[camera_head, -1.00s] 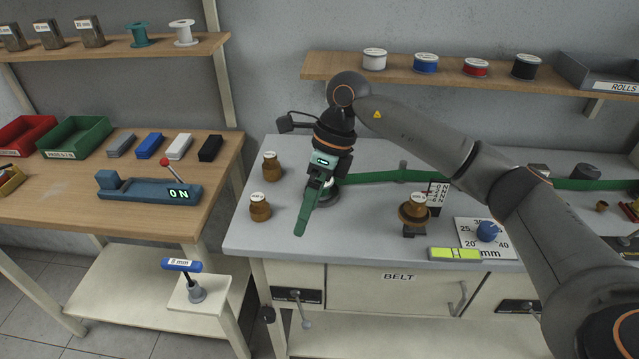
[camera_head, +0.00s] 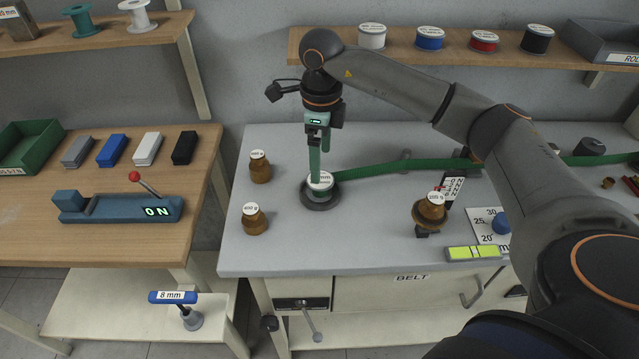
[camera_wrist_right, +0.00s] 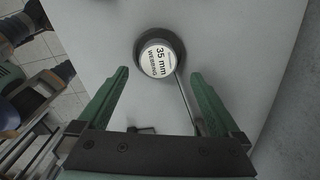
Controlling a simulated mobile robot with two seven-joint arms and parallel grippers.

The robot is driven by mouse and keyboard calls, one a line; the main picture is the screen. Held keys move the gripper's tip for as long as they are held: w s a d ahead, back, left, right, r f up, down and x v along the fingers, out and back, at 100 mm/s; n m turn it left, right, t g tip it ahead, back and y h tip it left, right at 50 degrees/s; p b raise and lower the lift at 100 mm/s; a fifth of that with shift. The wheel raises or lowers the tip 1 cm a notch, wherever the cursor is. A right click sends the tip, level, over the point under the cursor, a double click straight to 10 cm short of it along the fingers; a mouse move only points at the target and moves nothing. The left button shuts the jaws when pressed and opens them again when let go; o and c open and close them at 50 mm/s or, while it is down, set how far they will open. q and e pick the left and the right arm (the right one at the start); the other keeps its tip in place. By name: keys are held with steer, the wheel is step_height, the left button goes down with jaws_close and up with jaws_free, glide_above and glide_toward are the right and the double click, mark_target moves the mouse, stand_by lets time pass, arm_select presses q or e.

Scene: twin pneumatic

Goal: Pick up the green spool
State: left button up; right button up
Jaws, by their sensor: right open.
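A spool with a white "35 mm webbing" label (camera_wrist_right: 158,62) stands label up in a dark round holder on the grey bench. My right gripper (camera_head: 316,165) points straight down above this spool. In the wrist view the right gripper (camera_wrist_right: 160,76) is open and empty, with the spool beyond and between its green fingertips. Another green spool (camera_head: 82,21) stands on the upper left shelf. My left gripper is out of view.
Brown weights (camera_head: 260,167) stand left of the spool. Another weight (camera_head: 432,207) sits on a holder to the right, near a yellow-green level (camera_head: 473,252). Several labelled spools (camera_head: 430,39) line the back shelf.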

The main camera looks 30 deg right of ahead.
mark_target(322, 180)
steer(key=f, duration=0.3)
steer(key=f+p, duration=0.1)
steer(key=f, duration=0.1)
steer(key=shift+s, duration=0.3)
steer(key=shift+w+f, duration=0.1)
steer(key=shift+f, duration=0.3)
steer(key=c, duration=1.4)
steer(key=shift+c, duration=0.2)
steer(key=shift+r, duration=0.1)
